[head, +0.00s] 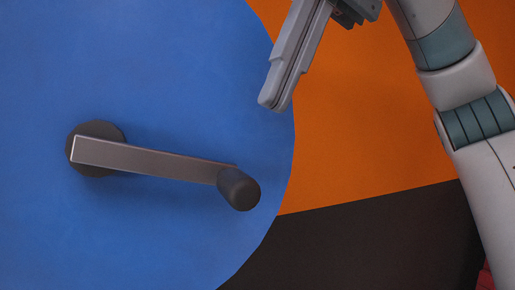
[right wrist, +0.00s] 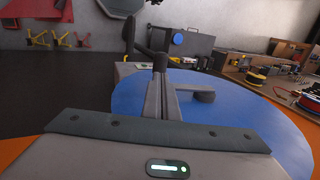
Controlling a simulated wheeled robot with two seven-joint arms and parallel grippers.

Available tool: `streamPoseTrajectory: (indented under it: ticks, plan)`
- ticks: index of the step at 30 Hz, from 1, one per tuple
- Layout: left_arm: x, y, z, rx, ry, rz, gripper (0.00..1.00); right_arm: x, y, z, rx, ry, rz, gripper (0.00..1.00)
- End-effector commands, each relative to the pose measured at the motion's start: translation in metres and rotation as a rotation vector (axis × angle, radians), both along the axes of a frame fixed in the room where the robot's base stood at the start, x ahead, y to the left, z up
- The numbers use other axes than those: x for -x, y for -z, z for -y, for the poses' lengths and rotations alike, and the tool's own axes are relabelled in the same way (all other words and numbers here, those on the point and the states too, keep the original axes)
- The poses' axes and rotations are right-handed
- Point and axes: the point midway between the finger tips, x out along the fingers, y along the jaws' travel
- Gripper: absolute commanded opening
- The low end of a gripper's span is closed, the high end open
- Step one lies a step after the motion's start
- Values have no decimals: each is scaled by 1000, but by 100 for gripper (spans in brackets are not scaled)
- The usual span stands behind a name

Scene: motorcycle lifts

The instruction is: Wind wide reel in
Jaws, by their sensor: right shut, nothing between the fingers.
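The wide reel shows as a large flat blue disc (head: 150,235) at the left of the head view; it also spreads beyond my fingers in the right wrist view (right wrist: 255,120). A grey metal crank arm (head: 150,157) runs from a dark round hub (head: 112,133) to a dark upright handle knob (head: 238,188) near the disc's right edge. My right gripper (head: 275,102) is shut and empty, above the knob in the picture and apart from it. In the right wrist view its fingers (right wrist: 161,98) partly hide what lies straight ahead. My left gripper is not in view.
An orange surface (head: 370,130) and a dark surface (head: 370,240) lie right of the disc. In the right wrist view, a bench with coloured spools (right wrist: 258,75) stands at the right, a grey box (right wrist: 190,48) at the back, and yellow and red items (right wrist: 70,40) at the left.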

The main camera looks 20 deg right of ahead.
Motion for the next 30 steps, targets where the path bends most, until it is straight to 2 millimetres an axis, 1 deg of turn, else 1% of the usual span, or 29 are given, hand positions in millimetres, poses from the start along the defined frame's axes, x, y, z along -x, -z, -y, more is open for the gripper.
streamPoseTrajectory:
  ticks: [1, 9, 15, 21, 30]
  plan:
    - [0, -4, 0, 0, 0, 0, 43, 0, 4, -2, 1, 1, 2, 0]
    - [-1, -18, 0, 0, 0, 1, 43, 0, 35, -16, 1, 1, 1, 0]
    - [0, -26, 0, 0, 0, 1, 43, 0, 51, -23, 0, 2, 1, 0]
    - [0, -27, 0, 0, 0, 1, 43, 0, 58, -26, -1, 1, 0, 0]
    - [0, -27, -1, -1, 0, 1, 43, 0, 59, -26, -1, 0, 1, 0]
